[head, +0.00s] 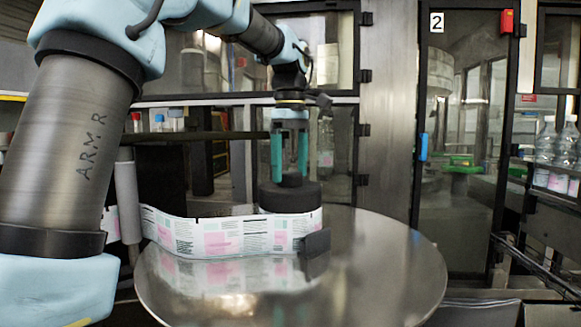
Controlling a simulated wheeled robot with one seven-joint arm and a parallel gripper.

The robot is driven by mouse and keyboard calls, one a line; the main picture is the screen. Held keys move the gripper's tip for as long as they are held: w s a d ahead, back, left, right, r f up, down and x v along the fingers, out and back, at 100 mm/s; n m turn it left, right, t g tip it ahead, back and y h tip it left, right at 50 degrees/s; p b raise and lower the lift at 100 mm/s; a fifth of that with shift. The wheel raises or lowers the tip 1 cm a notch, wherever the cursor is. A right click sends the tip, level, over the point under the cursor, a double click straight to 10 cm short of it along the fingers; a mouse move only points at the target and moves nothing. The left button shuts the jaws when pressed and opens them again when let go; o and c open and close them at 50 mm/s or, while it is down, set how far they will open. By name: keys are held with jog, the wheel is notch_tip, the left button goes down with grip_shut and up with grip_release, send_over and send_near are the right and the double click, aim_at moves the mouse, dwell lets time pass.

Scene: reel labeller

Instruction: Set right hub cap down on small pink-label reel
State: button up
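The right hub cap (290,195) is a thick dark disc with a small knob on top, in the middle of the head view. My gripper (290,174) points straight down over it, its two teal fingers at the knob, and looks shut on it. The small pink-label reel (292,224) is directly below the cap, with a white strip printed with pink blocks and dark text around it. The cap looks level and on or very close to the reel's top; I cannot tell whether they touch.
The reel is on a round shiny metal table (385,270). The label strip (205,236) runs left from the reel toward a grey vertical roller (128,203). A small dark block (315,243) stands at the reel's front right. The table's right side is clear.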

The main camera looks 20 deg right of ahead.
jog(key=shift+o, duration=0.2)
notch_tip(320, 180, up, 11)
dwell(0.6)
